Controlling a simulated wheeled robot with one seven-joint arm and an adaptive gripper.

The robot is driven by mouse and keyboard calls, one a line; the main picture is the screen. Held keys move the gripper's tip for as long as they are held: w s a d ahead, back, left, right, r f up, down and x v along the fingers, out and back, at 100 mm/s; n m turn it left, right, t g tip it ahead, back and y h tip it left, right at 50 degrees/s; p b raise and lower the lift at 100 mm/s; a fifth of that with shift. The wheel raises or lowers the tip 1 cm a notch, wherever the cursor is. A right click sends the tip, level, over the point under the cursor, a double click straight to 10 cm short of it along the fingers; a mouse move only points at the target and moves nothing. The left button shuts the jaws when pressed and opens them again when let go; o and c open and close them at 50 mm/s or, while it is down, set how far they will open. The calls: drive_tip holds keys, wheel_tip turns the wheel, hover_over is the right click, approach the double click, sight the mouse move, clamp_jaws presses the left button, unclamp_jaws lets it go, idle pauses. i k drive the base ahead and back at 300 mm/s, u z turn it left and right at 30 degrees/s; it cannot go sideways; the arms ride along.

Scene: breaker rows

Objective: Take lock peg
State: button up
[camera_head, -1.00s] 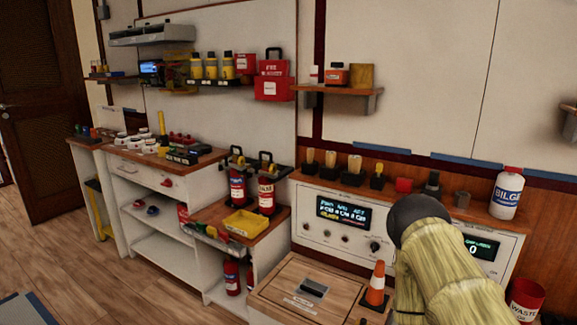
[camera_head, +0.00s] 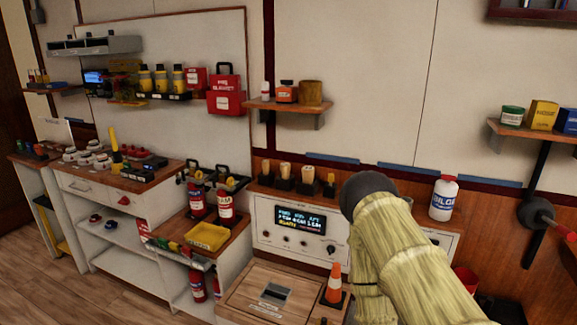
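I cannot tell which object is the lock peg; several small parts are too small to name. A row of wooden-topped pieces in black holders (camera_head: 284,176) stands on the ledge above the control panel (camera_head: 300,228). Small red, green and yellow parts (camera_head: 168,245) line the front edge of the low counter, left of a yellow tray (camera_head: 208,237). More small pieces lie on the left workbench (camera_head: 135,178). My arm, in a yellowish sleeve with a dark rounded end, covers the right part of the panel and ledge. My gripper is not seen.
An orange cone (camera_head: 334,284) stands on the wooden counter (camera_head: 262,293) in front of the panel. A white bottle (camera_head: 443,198) stands right of my arm. Two fire extinguishers (camera_head: 226,206) stand behind the yellow tray. Wood floor (camera_head: 110,300) is clear at lower left.

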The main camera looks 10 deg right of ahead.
sight(331, 178)
drive_tip(key=u, duration=0.55)
drive_tip(key=i, duration=1.15)
drive_tip(key=z, duration=0.85)
drive_tip(key=i, duration=0.4)
drive_tip(key=z, duration=0.35)
